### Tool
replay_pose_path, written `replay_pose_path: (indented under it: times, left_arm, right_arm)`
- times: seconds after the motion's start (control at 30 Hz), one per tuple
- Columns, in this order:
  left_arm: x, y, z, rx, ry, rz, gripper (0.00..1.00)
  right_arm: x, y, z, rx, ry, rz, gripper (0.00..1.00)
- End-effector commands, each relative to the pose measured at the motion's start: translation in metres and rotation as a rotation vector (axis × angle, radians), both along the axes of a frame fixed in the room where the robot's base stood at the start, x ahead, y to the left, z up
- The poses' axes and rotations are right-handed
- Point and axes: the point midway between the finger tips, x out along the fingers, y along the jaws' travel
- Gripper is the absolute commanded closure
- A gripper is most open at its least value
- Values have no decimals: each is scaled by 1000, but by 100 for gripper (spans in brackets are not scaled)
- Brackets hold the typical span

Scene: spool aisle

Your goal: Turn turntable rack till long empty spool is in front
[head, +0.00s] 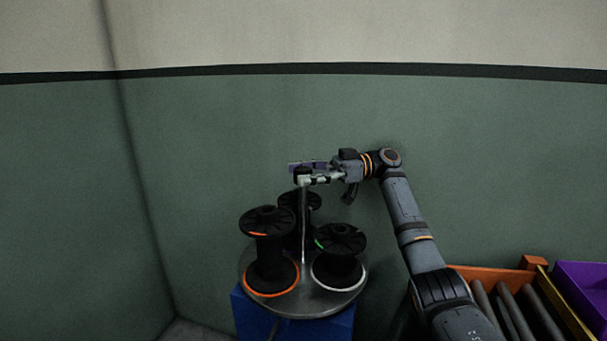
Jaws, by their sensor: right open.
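The turntable rack is a round grey plate (317,300) on a blue base (292,328), with a thin upright post (304,225) in its middle. Three black spools stand on it. The front left spool (268,250) has orange rings and looks the longest, with a bare narrow core. The front right spool (338,258) has a green mark and a white lower ring. The back spool (297,205) is partly hidden by the front left spool and the post. My right gripper (306,174) is open at the post's top; whether it touches is unclear. My left gripper is out of view.
At the lower right stand an orange crate (470,271) with dark rods (512,310) and a purple bin (585,285). A green wall (210,150) is close behind the rack, with a corner on the left.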

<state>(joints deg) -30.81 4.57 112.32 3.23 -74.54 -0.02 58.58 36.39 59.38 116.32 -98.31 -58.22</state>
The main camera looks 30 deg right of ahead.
Motion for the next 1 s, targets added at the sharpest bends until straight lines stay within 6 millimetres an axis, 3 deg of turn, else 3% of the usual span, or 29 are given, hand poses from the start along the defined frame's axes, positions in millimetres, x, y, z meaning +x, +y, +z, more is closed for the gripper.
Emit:
replay_pose_path:
  times: [0.17, 0.4, 0.6, 1.0]
  left_arm:
    - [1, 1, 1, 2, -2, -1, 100]
    - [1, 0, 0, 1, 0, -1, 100]
    - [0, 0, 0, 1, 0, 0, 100]
    - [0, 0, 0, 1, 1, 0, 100]
  right_arm:
    - [0, 0, 13, 0, -4, 0, 35]
    - [0, 0, 66, 2, -5, 0, 35]
    - [0, 0, 95, 2, -2, 1, 35]
    - [0, 0, 99, -1, 2, 0, 35]
